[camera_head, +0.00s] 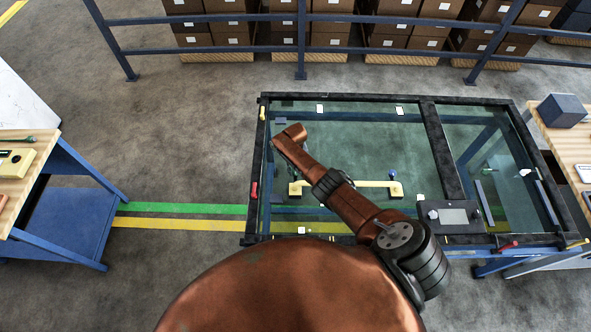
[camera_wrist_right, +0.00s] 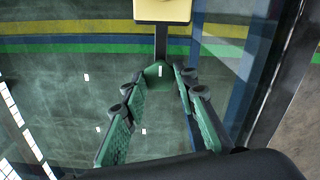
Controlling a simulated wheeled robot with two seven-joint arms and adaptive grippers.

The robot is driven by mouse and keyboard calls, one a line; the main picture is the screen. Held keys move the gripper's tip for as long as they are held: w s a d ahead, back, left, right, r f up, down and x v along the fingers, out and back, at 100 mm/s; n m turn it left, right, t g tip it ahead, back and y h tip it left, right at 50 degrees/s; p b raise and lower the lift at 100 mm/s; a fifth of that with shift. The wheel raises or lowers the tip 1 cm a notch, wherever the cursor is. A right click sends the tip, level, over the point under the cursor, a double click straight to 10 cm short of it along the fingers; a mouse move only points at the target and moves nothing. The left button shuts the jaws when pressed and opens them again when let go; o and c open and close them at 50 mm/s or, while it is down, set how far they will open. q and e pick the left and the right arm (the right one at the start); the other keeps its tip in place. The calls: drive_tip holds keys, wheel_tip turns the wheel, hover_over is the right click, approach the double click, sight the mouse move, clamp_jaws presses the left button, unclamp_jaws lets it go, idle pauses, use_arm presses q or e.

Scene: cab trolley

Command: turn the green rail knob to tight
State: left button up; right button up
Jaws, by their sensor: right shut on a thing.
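The green rail knob (camera_wrist_right: 158,72) shows in the wrist view at the end of a short dark post, below a cream-yellow block (camera_wrist_right: 162,11). It has a small pale mark on its face. My right gripper (camera_wrist_right: 155,77) is shut on the knob, with a green-padded finger on each side. In the head view a yellow rail (camera_head: 375,184) lies over the glass panel, with a blue knob (camera_head: 392,175) near its right end. My copper right arm crosses over the rail there and the green knob is hidden. My left gripper is not in view.
A dark-framed glass panel (camera_head: 436,150) fills the middle right. A small control box with a screen (camera_head: 453,216) sits on its near edge. Workbenches stand at left (camera_head: 24,160) and right. A blue railing (camera_head: 300,50) fronts stacked boxes. The floor between left bench and panel is clear.

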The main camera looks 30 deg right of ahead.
drive_tip(key=shift+w+d, duration=0.1)
drive_tip(key=o, duration=1.2)
drive_tip(key=shift+c, duration=0.2)
wheel_tip(320, 180, up, 12)
idle(0.3)
